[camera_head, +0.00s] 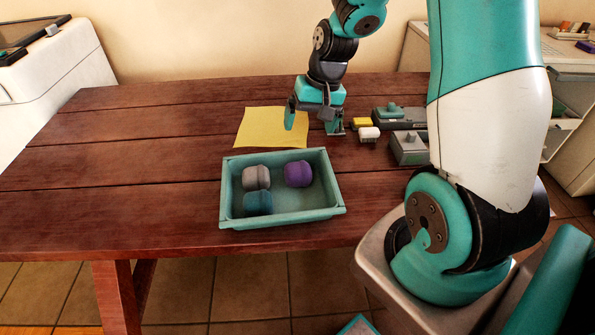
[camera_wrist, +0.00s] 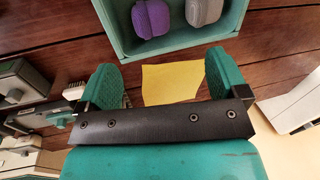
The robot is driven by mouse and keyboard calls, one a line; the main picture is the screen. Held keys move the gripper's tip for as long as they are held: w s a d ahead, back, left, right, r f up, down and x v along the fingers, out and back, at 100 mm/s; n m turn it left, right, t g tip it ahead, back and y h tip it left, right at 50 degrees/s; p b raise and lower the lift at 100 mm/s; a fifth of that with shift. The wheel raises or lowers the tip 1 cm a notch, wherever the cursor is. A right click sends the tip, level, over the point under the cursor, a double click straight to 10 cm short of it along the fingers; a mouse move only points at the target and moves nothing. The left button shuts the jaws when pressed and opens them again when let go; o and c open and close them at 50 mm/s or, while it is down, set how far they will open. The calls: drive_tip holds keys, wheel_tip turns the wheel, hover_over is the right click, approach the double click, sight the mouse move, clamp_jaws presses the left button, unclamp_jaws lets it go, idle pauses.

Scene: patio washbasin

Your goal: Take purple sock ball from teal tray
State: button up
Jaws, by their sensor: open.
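The purple sock ball (camera_head: 299,174) lies in the right part of the teal tray (camera_head: 334,211) on the wooden table. A grey sock ball (camera_head: 257,177) and a teal sock ball (camera_head: 258,203) lie to its left in the same tray. My gripper (camera_head: 314,126) is open and empty, above the table behind the tray, near the yellow cloth. In the wrist view, my gripper (camera_wrist: 165,78) shows its two fingers wide apart. The purple sock ball (camera_wrist: 152,18) and the grey one (camera_wrist: 205,12) show beyond them in the tray (camera_wrist: 137,48). The teal ball is out of that view.
A flat yellow cloth (camera_head: 262,128) lies behind the tray. Small yellow (camera_head: 361,123) and white (camera_head: 369,134) blocks and grey boxes (camera_head: 409,148) stand to the right of my gripper. The table's left side is clear.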

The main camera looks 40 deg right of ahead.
wheel_tip(320, 180, down, 3)
drive_tip(key=d+m, duration=0.1)
drive_tip(key=d, duration=0.1)
approach(301, 171)
drive_tip(key=x, duration=0.5)
drive_tip(key=shift+s+f+p, duration=0.1)
drive_tip(key=shift+s+p, duration=0.15)
drive_tip(key=shift+p, duration=0.15)
drive_tip(key=shift+w+p+x, duration=0.15)
drive_tip(key=shift+p+x, duration=0.15)
drive_tip(key=shift+x, duration=1.3)
drive_tip(key=shift+w+p+x, duration=0.15)
drive_tip(key=shift+p+x, duration=0.15)
drive_tip(key=shift+x, duration=1.25)
drive_tip(key=c, duration=0.7)
